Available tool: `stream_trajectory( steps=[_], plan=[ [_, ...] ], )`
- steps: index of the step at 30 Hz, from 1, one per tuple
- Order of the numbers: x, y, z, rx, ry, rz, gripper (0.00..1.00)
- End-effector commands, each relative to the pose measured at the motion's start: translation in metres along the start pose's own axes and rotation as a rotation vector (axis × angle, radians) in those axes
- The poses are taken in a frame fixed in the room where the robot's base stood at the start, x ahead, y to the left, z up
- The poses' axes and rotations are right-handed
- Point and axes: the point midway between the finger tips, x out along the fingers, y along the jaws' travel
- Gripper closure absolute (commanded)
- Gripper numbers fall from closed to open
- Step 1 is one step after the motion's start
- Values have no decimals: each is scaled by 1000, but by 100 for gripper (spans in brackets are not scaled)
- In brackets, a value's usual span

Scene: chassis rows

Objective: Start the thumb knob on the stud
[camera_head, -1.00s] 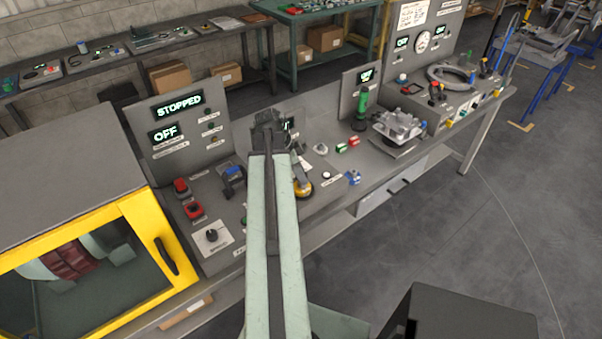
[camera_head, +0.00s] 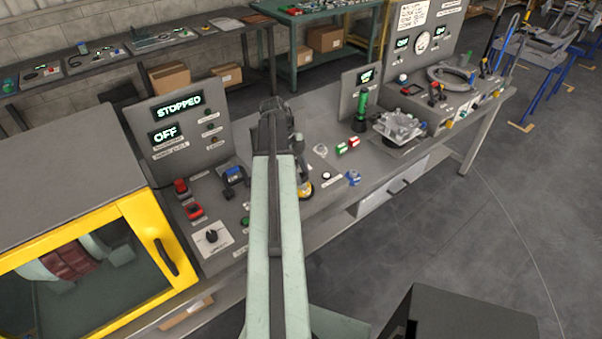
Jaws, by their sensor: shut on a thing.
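My arm reaches up from the bottom middle of the head view, over the bench. Its dark wrist is at the far end. My gripper (camera_head: 304,176) hangs down on the right side of the wrist, low over the bench panel. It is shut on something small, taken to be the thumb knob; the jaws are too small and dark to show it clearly. A round yellow and dark part (camera_head: 306,191) shows at the gripper's lower end; I cannot tell whether it is held or stands on the bench. I cannot make out the stud, which may be hidden behind my arm or gripper.
A yellow-framed machine enclosure (camera_head: 135,210) stands at the left. A panel reading STOPPED and OFF (camera_head: 178,130) rises behind red switches (camera_head: 194,211) and a dial (camera_head: 211,237). Right of my gripper are a blue part (camera_head: 353,177), red and green blocks (camera_head: 347,146) and a metal casting (camera_head: 399,125).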

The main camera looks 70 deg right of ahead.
Motion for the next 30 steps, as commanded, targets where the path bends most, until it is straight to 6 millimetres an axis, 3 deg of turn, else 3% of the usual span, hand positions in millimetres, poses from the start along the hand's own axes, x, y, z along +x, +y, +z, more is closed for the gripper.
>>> stream_trajectory(
  steps=[4,13,14,16,26,30],
  plan=[
    [0,-3,1,187,-1,80,89],
    [0,-1,0,213,0,88,89],
    [0,-1,0,213,0,88,58],
    [0,-1,0,212,0,87,38],
    [-1,-1,0,211,0,87,35],
    [-10,-2,-1,211,0,87,35]
  ],
)
